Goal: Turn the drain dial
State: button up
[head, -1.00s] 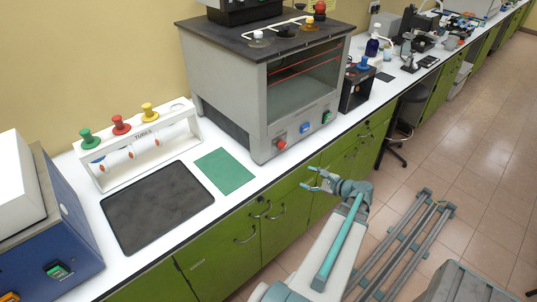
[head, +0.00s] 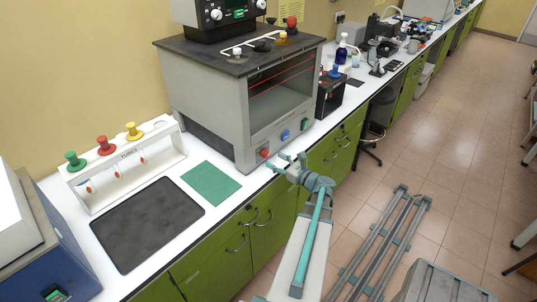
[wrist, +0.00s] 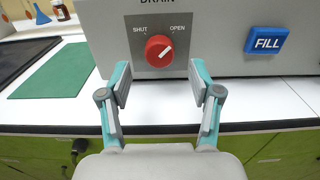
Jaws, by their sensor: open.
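The drain dial (wrist: 159,51) is a round red knob with a white mark on a grey plate, under the word DRAIN. SHUT is printed at its upper left and OPEN at its upper right. The white mark points to the upper right, toward OPEN. The dial also shows in the head view (head: 265,153), low on the front of the grey cabinet (head: 220,90). My gripper (wrist: 162,88) is open and empty, in front of and a little below the dial in the wrist view. In the head view my gripper (head: 285,163) is close to the dial, apart from it.
A blue FILL button (wrist: 267,41) is right of the dial; a green button (head: 305,124) is further right. A green mat (head: 211,183) and a dark tray (head: 147,222) lie left on the white counter. The counter edge runs below my gripper.

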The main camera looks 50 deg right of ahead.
aim_at(268, 156)
jog(key=shift+w+d+p, duration=0.2)
jog(key=shift+w+p, duration=0.4)
jog(key=shift+w, duration=1.55)
jog(key=c, duration=1.1)
jog(key=shift+f, duration=0.1)
jog(key=shift+c, duration=0.2)
